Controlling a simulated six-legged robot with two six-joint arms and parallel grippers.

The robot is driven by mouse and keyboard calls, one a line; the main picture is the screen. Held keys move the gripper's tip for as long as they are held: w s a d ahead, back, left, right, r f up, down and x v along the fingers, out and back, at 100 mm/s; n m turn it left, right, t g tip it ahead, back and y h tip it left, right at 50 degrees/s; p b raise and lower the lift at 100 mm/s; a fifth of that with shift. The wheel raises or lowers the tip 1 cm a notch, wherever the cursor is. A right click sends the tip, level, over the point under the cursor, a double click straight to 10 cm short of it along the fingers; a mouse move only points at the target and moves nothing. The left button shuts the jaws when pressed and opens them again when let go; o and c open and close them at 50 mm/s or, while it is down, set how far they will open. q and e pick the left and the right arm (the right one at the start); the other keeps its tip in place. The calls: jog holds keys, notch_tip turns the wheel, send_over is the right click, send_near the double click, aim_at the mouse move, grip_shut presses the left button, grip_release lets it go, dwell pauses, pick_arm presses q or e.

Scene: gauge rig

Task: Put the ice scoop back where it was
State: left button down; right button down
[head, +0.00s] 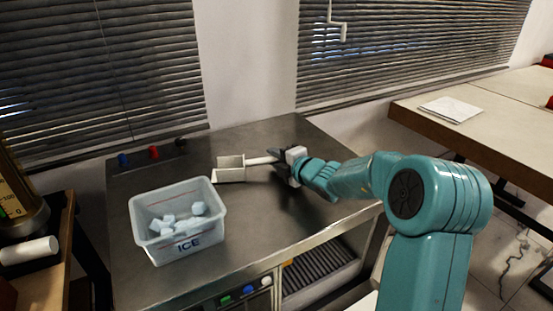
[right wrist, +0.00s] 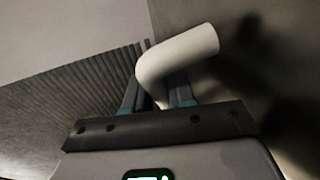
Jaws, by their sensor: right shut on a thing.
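The ice scoop (head: 230,169) has a white, box-shaped head and a pale handle. It is over the metal counter (head: 270,210), right of and behind the ice bin; I cannot tell whether it touches the counter. My right gripper (head: 284,162) is shut on the right end of the scoop's handle. In the right wrist view the bent white handle (right wrist: 180,50) sits between the fingers of the right gripper (right wrist: 158,95). The clear bin (head: 178,247) marked ICE holds several pale ice cubes (head: 180,220). My left gripper is not in view.
Blue, red and black knobs (head: 153,152) line the counter's back left edge. A wooden table (head: 500,124) with papers (head: 450,109) stands at right. A wooden stand (head: 48,275) with a white roll (head: 28,250) is at left.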

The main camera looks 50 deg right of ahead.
jog(key=c, duration=1.4)
grip_release()
jog(key=shift+f, duration=0.2)
jog(key=o, duration=0.4)
jog(key=shift+o, duration=0.2)
jog(key=shift+r, duration=0.1)
jog(key=shift+r, duration=0.25)
jog(key=p+v, duration=0.1)
jog(key=v, duration=1.1)
jog(key=shift+f+p, duration=0.1)
jog(key=shift+p, duration=0.2)
